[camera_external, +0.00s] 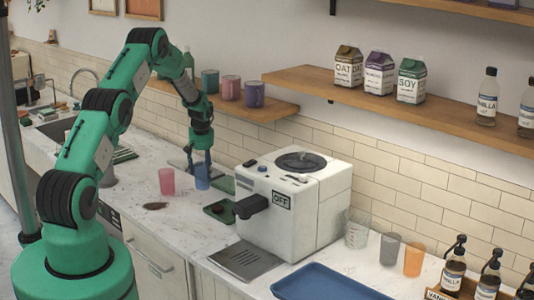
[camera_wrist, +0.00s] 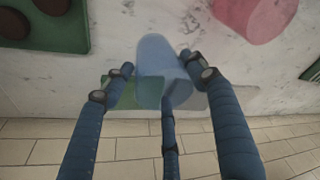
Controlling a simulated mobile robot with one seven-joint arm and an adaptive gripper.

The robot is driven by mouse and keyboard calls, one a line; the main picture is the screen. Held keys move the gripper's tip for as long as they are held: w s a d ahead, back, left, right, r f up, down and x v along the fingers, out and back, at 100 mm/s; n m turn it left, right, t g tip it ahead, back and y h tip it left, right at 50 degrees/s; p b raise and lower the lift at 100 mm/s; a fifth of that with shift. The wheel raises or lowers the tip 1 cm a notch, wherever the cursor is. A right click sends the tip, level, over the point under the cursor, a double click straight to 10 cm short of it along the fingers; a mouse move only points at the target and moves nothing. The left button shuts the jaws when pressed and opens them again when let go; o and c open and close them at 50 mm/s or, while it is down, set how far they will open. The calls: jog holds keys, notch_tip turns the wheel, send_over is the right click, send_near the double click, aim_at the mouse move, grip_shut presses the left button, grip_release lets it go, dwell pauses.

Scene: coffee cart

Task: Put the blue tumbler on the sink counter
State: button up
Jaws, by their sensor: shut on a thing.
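The blue tumbler (camera_external: 202,181) is upright at or just above the counter behind the coffee machine in the external view. My gripper (camera_external: 201,160) points down over it, with its fingers around the tumbler's upper part. In the wrist view the blue tumbler (camera_wrist: 158,58) sits between the fingers of my gripper (camera_wrist: 160,85), which are shut on it. Whether its base touches the counter is unclear. The sink (camera_external: 60,130) is at the far left, with the sink counter (camera_external: 28,152) around it.
A pink tumbler (camera_external: 166,181) stands close left of the blue one. A dark spot (camera_external: 155,206) lies in front. The white coffee machine (camera_external: 290,205) and a green tray (camera_external: 220,211) are to the right. A shelf (camera_external: 270,110) with cups hangs behind.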

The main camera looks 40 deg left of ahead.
aim_at(203, 176)
jog(key=shift+f+p, duration=0.45)
jog(key=shift+f, duration=1.25)
jog(key=shift+f, duration=0.2)
jog(key=o, duration=1.7)
jog(key=shift+o, duration=0.2)
jog(key=shift+r, duration=0.15)
jog(key=shift+b+v, duration=1)
jog(key=shift+v, duration=5)
jog(key=shift+w, duration=0.1)
